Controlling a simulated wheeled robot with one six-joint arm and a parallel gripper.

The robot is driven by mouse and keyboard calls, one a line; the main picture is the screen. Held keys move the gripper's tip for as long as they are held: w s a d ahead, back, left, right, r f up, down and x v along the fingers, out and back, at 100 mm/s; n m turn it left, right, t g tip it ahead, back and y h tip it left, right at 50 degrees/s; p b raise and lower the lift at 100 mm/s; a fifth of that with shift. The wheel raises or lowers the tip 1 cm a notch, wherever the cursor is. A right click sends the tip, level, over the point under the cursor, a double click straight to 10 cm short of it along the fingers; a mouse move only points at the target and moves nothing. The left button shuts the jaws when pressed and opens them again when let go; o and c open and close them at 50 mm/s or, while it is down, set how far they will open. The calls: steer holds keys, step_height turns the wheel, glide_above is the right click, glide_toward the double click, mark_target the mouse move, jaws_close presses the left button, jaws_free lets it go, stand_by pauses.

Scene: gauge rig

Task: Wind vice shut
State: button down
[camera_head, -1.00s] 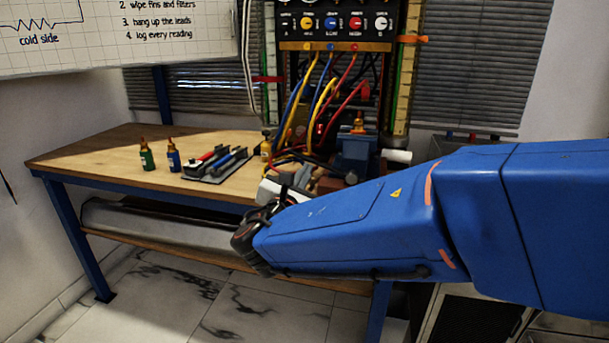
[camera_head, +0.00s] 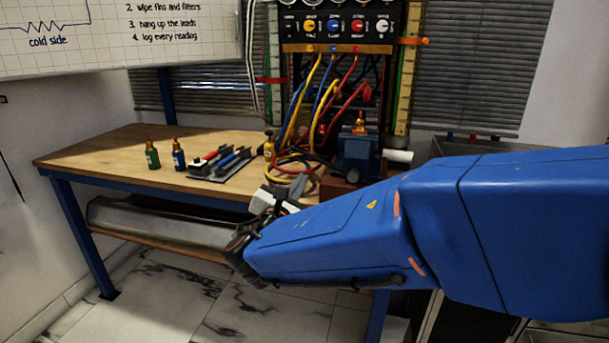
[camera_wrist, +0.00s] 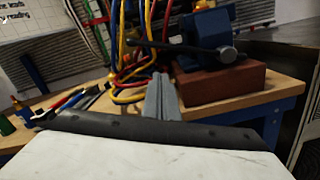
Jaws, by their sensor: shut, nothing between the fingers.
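The blue vice (camera_head: 358,152) sits on a reddish-brown block (camera_head: 336,187) at the front right of the bench, partly hidden by my arm. The wrist view shows the vice (camera_wrist: 207,32) at upper right, with a dark bar and round knob (camera_wrist: 228,53) across its front. I cannot tell how wide its jaws stand. My gripper (camera_head: 309,184) is just left of the block in the head view. In the wrist view the grey fingers (camera_wrist: 162,92) are together and empty, below and left of the bar, apart from it.
The wooden bench (camera_head: 95,150) carries two small bottles (camera_head: 153,156) and a tool tray (camera_head: 222,165) to the left. Coloured leads (camera_head: 322,110) hang from the panel (camera_head: 335,27) and loop onto the bench beside the vice. The bench's left front is clear.

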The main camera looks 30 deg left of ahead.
steer(key=v, duration=0.8)
steer(key=shift+s, duration=0.2)
steer(key=w+d+f+m+g+h, duration=0.1)
steer(key=w+d+m+h, duration=0.25)
steer(key=d, duration=0.55)
steer(key=w+d+m+g+h, duration=0.2)
steer(key=w+d+m, duration=0.15)
steer(key=d, duration=0.55)
steer(key=w+d+f+m+g+h, duration=0.1)
steer(key=w+d+m+h, duration=0.2)
steer(key=d, duration=0.6)
steer(key=d+f+m+g+h, duration=0.15)
steer(key=d+m+g, duration=0.25)
steer(key=d, duration=0.9)
steer(key=s+d+f+m+g+y, duration=0.15)
steer(key=s+d+m, duration=0.25)
steer(key=d, duration=0.4)
steer(key=s+d+f+m+g, duration=0.3)
steer(key=s+d+m, duration=0.1)
steer(key=d, duration=0.5)
steer(key=s+d+f+m+y, duration=0.1)
steer(key=s+f+m+y, duration=0.1)
steer(key=s+m, duration=0.3)
steer(key=s+d+f+m+y, duration=0.2)
steer(key=s+f+m, duration=0.1)
steer(key=s+m, duration=0.3)
steer(key=s+g, duration=0.1)
steer(key=s, duration=0.1)
steer(key=shift+s+d+m+y, duration=0.3)
steer(key=shift+s+y, duration=0.05)
